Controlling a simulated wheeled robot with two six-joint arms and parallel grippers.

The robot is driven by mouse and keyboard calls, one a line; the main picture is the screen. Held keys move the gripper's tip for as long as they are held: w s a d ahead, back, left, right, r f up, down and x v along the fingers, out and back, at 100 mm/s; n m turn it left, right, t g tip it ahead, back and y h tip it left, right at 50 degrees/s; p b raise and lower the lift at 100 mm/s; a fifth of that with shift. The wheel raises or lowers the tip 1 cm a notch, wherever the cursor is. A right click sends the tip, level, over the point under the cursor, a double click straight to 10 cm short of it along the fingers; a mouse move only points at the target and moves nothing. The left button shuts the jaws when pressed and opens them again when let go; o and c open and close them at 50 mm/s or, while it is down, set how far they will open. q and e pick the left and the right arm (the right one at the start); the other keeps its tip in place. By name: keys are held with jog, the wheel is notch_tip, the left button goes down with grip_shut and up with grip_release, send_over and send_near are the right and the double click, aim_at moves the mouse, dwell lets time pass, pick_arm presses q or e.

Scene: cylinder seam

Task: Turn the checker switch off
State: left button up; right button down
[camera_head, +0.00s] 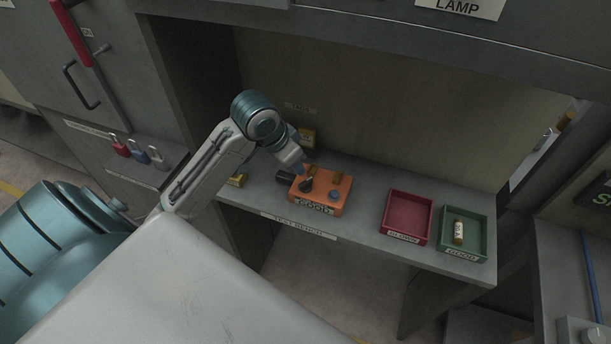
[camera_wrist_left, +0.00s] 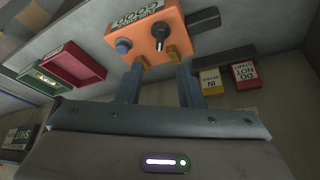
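The checker is an orange box (camera_head: 328,204) on the test bench, with a panel reading GOOD on its front. A black switch knob (camera_head: 306,185) and a blue button (camera_head: 334,195) sit on its top, with brass posts behind. In the left wrist view the orange checker (camera_wrist_left: 148,42) shows the black switch (camera_wrist_left: 159,32) and the blue button (camera_wrist_left: 123,46). My left gripper (camera_head: 304,167) is at the checker's back left, near the switch. In the wrist view its two fingers (camera_wrist_left: 158,72) stand apart, with nothing seen between them. My right gripper is not in view.
Right of the checker are a red tray (camera_head: 387,212) and a green tray (camera_head: 484,222) holding a fuse (camera_head: 458,232). Padlocks (camera_head: 140,153) lie on the left. A yellow tag (camera_wrist_left: 210,82) and a red tag (camera_wrist_left: 245,75) show in the wrist view.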

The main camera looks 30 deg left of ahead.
aim_at(307, 180)
pick_arm(q)
jog(key=p+x, duration=0.2)
jog(key=x, duration=0.7)
jog(key=shift+w+d, duration=0.1)
jog(key=shift+w+f, duration=0.2)
jog(key=shift+f, duration=0.45)
jog(key=c, duration=0.6)
grip_shut()
